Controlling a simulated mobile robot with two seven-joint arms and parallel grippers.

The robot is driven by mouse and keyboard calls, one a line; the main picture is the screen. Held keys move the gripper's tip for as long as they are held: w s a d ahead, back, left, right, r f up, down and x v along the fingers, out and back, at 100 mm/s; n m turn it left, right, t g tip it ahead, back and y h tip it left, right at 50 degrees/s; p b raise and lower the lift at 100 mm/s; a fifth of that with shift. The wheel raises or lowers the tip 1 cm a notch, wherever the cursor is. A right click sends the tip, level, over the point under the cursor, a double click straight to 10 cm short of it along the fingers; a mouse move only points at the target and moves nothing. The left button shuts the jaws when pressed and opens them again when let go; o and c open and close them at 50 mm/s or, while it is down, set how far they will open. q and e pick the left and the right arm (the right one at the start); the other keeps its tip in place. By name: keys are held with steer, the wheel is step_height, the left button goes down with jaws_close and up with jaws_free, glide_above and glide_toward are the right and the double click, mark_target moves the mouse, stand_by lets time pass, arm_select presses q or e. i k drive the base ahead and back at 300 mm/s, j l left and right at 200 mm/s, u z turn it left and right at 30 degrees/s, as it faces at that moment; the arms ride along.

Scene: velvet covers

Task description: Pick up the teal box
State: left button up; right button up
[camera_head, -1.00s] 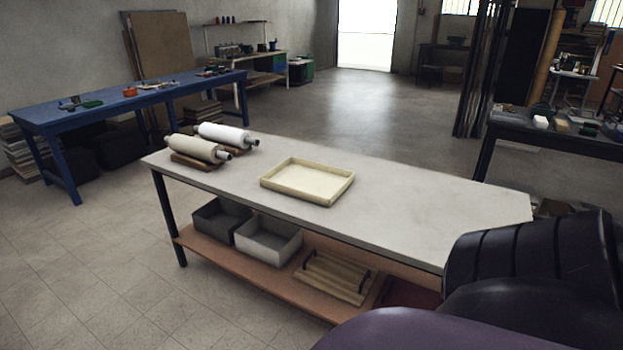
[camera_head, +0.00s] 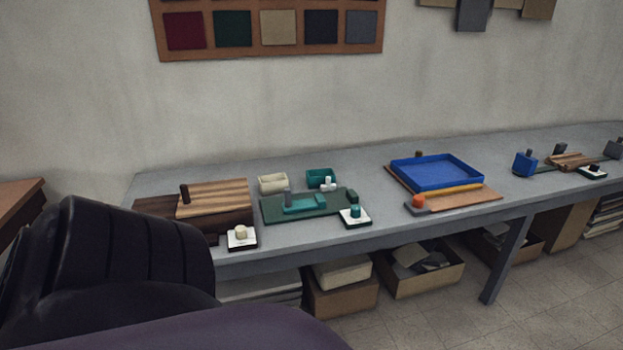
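A small open teal box (camera_head: 320,179) sits on the grey table (camera_head: 370,205), toward its back edge. It stands behind a green mat (camera_head: 330,205). Another flat teal piece (camera_head: 304,203) lies on that mat, with a grey peg at its left end. A small white fitting (camera_head: 328,185) stands at the front right of the teal box and overlaps it in the picture. Neither of my grippers is in view. Only a dark part of my own body shows at the lower left.
A cream box (camera_head: 273,184) stands left of the teal box. A striped wooden block (camera_head: 213,198) is at the left end. Two white-based knobs (camera_head: 241,237) (camera_head: 355,217) sit near the front edge. A blue tray (camera_head: 436,172) is to the right. Cartons (camera_head: 425,282) fill the space below.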

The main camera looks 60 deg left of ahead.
mark_target(314, 178)
steer(key=u, duration=2.6)
steer(key=l+u, duration=0.35)
steer(key=i+l+u, duration=0.1)
steer(key=l+u, duration=0.45)
steer(key=l, duration=0.3)
steer(key=k+l+u, duration=0.2)
steer(key=l, duration=0.2)
steer(key=l+u, duration=0.1)
steer(key=l, duration=0.8)
